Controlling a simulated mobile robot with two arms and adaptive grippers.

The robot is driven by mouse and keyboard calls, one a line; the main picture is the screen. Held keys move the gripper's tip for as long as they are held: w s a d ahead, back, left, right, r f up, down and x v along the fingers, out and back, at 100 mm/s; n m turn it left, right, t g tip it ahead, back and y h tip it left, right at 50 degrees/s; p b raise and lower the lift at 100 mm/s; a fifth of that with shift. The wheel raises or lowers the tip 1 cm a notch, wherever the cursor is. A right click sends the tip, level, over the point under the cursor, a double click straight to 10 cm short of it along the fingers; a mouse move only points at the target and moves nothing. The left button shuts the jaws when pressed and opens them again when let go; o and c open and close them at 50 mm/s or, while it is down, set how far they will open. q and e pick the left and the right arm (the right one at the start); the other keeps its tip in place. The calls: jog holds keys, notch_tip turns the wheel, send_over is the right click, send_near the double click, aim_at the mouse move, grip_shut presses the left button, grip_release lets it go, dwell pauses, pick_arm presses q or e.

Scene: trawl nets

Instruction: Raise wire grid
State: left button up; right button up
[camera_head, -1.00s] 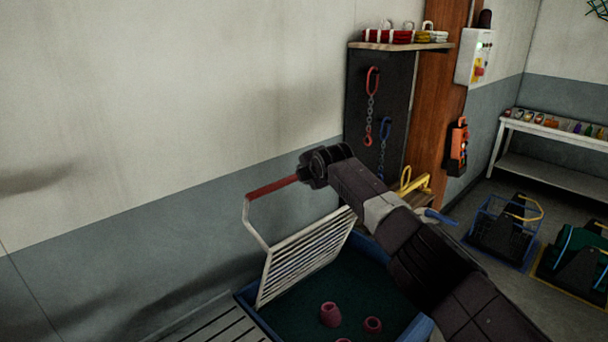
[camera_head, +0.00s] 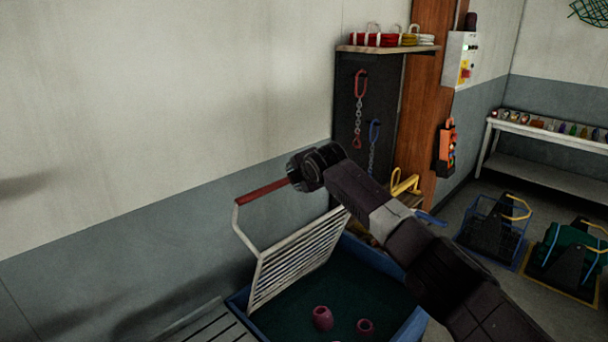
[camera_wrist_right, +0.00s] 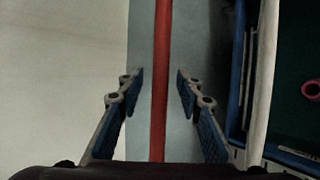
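The white wire grid (camera_head: 300,258) stands tilted up at the wall side of a blue-rimmed bin (camera_head: 408,325). A white arm from its frame leads up to a red handle bar (camera_head: 262,192). My right gripper (camera_head: 293,172) is at the right end of this bar in the head view. In the right wrist view the red bar (camera_wrist_right: 161,60) runs between the two open fingers (camera_wrist_right: 160,82), with a gap visible on each side. Part of the grid's right side is hidden behind my right arm. My left gripper is not in view.
Pink ring-shaped pieces (camera_head: 322,318) lie on the bin's dark green bottom. A slatted surface (camera_head: 212,328) adjoins the bin at left. A dark panel with hanging chains (camera_head: 358,115) and a yellow-handled item (camera_head: 405,183) stand behind my arm. Crates (camera_head: 495,228) sit on the floor at right.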

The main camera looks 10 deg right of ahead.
jog(key=v, duration=0.9)
jog(key=shift+s, duration=0.3)
